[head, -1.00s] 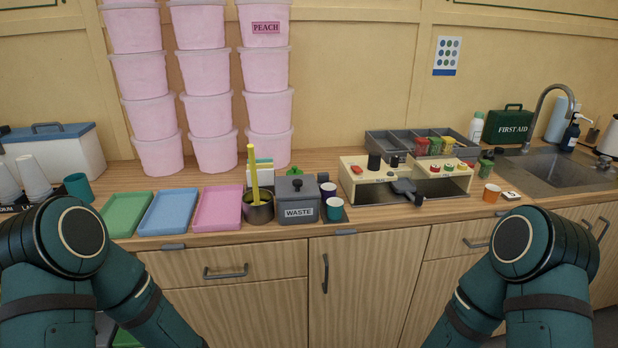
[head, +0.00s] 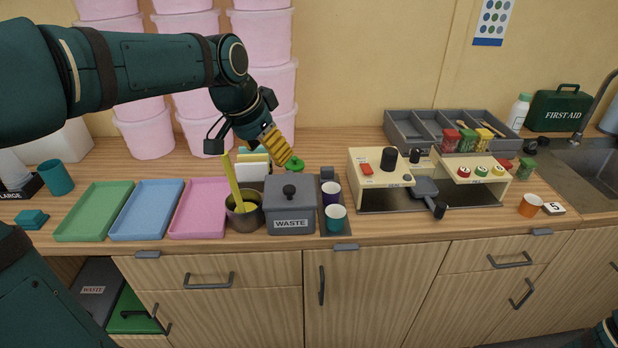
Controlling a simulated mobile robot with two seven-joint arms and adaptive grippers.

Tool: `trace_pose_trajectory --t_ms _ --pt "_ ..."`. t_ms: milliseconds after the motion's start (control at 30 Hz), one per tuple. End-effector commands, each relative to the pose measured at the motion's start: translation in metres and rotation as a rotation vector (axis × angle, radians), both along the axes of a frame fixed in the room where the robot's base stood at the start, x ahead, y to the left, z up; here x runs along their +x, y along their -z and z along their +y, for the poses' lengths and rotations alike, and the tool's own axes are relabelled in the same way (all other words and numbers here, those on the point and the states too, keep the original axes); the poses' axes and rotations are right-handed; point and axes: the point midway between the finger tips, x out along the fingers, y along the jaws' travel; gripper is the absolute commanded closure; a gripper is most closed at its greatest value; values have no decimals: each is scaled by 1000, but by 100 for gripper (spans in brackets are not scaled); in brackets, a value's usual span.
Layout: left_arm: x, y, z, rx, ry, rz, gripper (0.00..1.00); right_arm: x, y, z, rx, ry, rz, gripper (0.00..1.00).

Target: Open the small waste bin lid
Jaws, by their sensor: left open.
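The small waste bin (head: 290,222) is a grey box with a white WASTE label, standing on the counter near the middle of the head view. Its grey lid (head: 272,192) is on and looks shut, with a dark round knob (head: 290,191) on top. My left gripper (head: 250,146) is open and empty, above and behind the bin, a little to the left of the knob and apart from it.
A pot (head: 244,216) with a tall yellow stick stands left of the bin. Cards (head: 254,164) and a green item (head: 295,163) are behind. A pink tray (head: 200,208) lies further left.

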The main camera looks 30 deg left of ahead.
Motion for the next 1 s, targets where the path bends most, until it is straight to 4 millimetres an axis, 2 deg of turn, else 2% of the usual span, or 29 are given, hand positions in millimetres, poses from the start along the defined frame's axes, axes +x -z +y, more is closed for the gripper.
trace_pose_trajectory --t_ms 167,500,700,1000 --pt "7 20 -2 -1 1 3 39 0 6 0 0 0 -1 53" --pt "32 83 -8 -2 0 4 39 4 21 -1 -2 2 -9 53" --pt "44 112 -11 -2 1 4 39 5 28 -1 -3 3 -13 53" --pt "51 127 -13 -2 1 0 39 6 31 -1 -3 4 -14 53"
